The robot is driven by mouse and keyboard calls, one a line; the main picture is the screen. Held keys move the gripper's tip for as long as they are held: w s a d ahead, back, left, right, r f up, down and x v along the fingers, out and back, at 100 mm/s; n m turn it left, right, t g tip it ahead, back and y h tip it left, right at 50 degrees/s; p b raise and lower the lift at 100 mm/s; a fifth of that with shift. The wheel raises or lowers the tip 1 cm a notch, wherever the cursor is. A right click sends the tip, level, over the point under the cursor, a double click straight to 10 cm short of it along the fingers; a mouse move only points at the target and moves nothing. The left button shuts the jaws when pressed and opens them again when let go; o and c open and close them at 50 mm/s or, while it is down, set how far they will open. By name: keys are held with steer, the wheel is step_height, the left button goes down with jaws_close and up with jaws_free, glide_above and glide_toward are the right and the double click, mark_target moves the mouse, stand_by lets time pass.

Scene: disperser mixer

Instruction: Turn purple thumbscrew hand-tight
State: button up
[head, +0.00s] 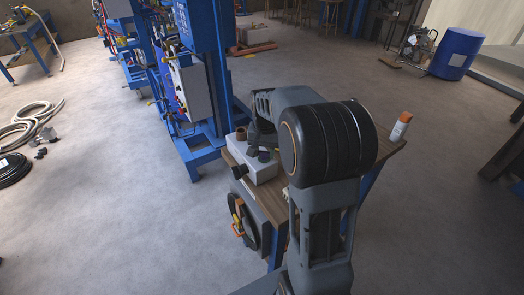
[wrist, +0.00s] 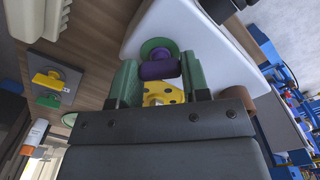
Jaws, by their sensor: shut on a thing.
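The purple thumbscrew (wrist: 158,67) sits in front of a round green piece (wrist: 158,46) on the white block's face in the wrist view. My gripper (wrist: 160,73) has its two green fingers on either side of the thumbscrew and is shut on it. A yellow piece with dark dots (wrist: 163,93) shows between the fingers, nearer the palm. In the head view, my gripper (head: 256,147) is over the white block (head: 254,168), and a small purple spot (head: 264,156) shows beside it. The thumbscrew's shaft is hidden.
The wooden workbench (head: 268,200) carries the block and a white bottle with an orange cap (head: 399,127). In the wrist view, a yellow knob (wrist: 47,80) and a green knob (wrist: 49,101) lie to the left. A blue machine frame (head: 212,95) stands close behind the bench.

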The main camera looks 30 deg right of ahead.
mark_target(264, 151)
stand_by(0.3)
steer(key=o, duration=0.9)
steer(key=shift+r, duration=0.1)
step_height(264, 151, up, 14)
steer(key=shift+f+p, duration=0.2)
steer(key=shift+p, duration=0.3)
stand_by(0.3)
